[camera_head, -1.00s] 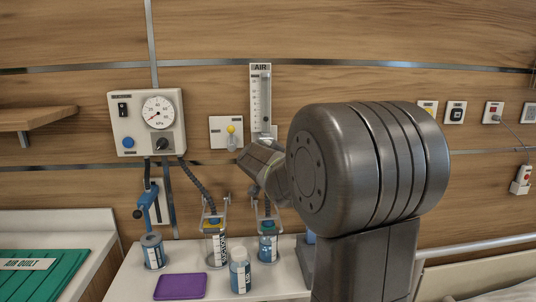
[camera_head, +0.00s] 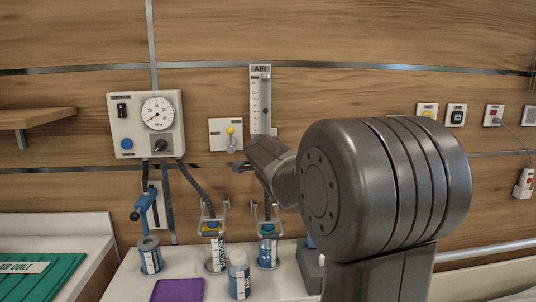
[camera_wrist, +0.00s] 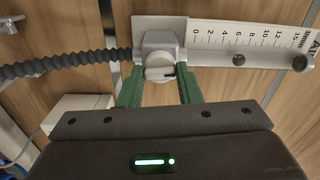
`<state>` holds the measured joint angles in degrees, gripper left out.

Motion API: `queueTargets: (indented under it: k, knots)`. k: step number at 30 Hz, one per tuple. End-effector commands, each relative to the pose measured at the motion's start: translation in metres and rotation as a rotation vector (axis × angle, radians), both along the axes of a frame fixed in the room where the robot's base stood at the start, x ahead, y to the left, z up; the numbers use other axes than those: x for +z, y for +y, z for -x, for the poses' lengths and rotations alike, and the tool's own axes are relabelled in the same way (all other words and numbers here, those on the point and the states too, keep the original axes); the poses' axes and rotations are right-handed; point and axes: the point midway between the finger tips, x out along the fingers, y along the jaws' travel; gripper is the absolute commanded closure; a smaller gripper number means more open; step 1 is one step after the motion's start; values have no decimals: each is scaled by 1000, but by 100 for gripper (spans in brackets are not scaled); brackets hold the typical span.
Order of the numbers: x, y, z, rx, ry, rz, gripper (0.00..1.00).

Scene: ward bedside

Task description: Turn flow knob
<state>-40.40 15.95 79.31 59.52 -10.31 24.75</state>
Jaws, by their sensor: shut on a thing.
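The AIR flowmeter (camera_head: 260,98) is mounted on the wood wall, a tall white scale with a clear tube. In the wrist view its scale plate (camera_wrist: 218,36) lies sideways, with a dark bead visible in the tube. The flow knob (camera_wrist: 159,72) is light grey and sits under the flowmeter's body. My gripper (camera_wrist: 160,84) has green fingers on both sides of the knob and is shut on it. In the head view my arm hides the knob and the fingertips.
A corrugated hose (camera_wrist: 70,64) runs beside the knob. Bottles, including a blue one (camera_head: 267,247), and a purple tray (camera_head: 178,290) stand on the shelf below.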

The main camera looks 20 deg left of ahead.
Motion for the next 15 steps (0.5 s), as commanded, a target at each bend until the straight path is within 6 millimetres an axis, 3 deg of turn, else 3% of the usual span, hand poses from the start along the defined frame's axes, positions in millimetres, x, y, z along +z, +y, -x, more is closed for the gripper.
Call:
queueTargets:
  k: [15]
  knots:
    - [-1,0,0,0,129,-208,92]
